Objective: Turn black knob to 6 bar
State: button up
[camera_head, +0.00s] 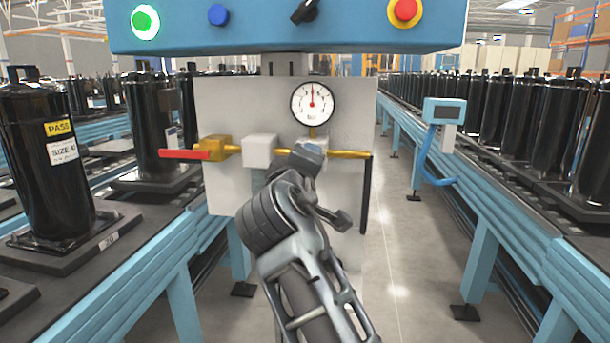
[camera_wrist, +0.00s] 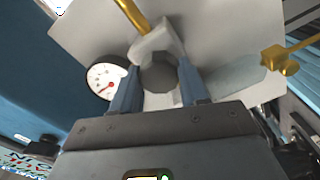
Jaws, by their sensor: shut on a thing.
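The black knob (camera_wrist: 158,73) sits on a pale grey regulator body in the wrist view, between the two blue fingers of my gripper (camera_wrist: 159,68). My gripper is shut on it. In the head view my gripper (camera_head: 312,152) reaches the regulator below the gauge and hides the knob. The round white pressure gauge (camera_head: 312,103) has a red needle pointing almost straight up; its numbers are too small to read surely. The gauge also shows in the wrist view (camera_wrist: 106,78), left of the fingers.
A brass pipe (camera_head: 345,154) crosses the grey panel (camera_head: 230,105). A red lever (camera_head: 185,155) sticks out left; a black hose (camera_head: 367,195) hangs right. A blue button box (camera_head: 350,32) is overhead. Conveyors with black compressors flank both sides.

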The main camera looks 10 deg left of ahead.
jog(key=shift+d+f+m+b, duration=0.1)
jog(key=shift+m+b, duration=1.05)
jog(key=shift+m, duration=0.7)
jog(key=shift+f+m+b, duration=0.1)
jog(key=shift+m+b, duration=1)
jog(key=shift+m, duration=0.75)
jog(key=shift+r, duration=0.1)
jog(key=o, duration=1)
jog(key=shift+r, duration=0.1)
jog(key=shift+o, duration=0.2)
jog(key=s, duration=0.7)
jog(key=shift+s, duration=0.4)
